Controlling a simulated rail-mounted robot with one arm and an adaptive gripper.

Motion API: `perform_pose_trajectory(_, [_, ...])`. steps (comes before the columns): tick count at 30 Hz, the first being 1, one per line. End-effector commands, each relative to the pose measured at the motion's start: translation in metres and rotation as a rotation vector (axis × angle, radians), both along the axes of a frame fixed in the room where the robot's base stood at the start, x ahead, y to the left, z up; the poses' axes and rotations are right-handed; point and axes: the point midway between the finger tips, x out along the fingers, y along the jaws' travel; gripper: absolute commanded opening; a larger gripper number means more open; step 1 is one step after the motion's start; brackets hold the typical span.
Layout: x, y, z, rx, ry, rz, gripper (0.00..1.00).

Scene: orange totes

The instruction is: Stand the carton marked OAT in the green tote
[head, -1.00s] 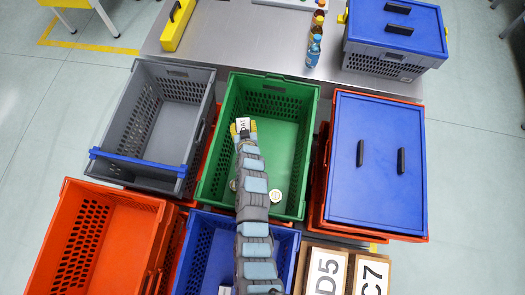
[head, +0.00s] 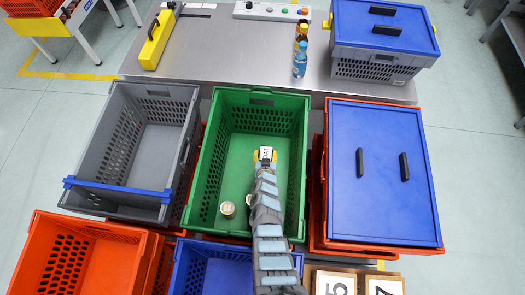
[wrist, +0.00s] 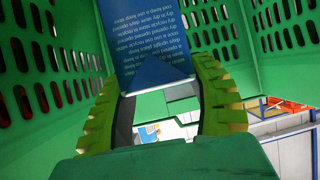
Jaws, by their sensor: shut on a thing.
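The green tote (head: 207,165) is open in the middle of the head view. My gripper (head: 265,158) is inside its outline, around the middle of the tote. It is shut on the OAT carton (head: 265,153), whose white labelled top shows between the yellow fingers. In the wrist view, the carton (wrist: 148,35) shows a dark blue side with white print between the finger pads, with the tote's green perforated walls around it. Whether the carton's bottom touches the tote floor is hidden.
A round can (head: 227,209) stands in the tote's near left; another is partly hidden by my arm. A grey tote (head: 82,150) stands left, a blue-lidded stack (head: 380,190) right, and orange (head: 55,225) and blue (head: 185,270) totes nearer. Bottles (head: 300,58) stand behind.

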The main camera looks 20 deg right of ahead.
Motion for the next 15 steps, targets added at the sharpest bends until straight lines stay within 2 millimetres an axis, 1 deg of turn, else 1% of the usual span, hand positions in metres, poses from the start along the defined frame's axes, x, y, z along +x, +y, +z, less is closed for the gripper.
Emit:
perform_pose_trajectory(1, [0.008,-0.003,-0.006,-0.002,-0.002,0.002,0.17])
perform_pose_trajectory(3, [0.015,-0.005,-0.011,-0.002,0.000,0.002,0.17])
perform_pose_trajectory(8, [0.033,-0.014,-0.018,-0.004,-0.004,0.001,0.17])
perform_pose_trajectory(12, [0.046,-0.020,-0.027,-0.003,-0.001,0.000,0.17])
perform_pose_trajectory(15, [0.059,-0.025,-0.030,-0.003,-0.005,-0.001,0.17])
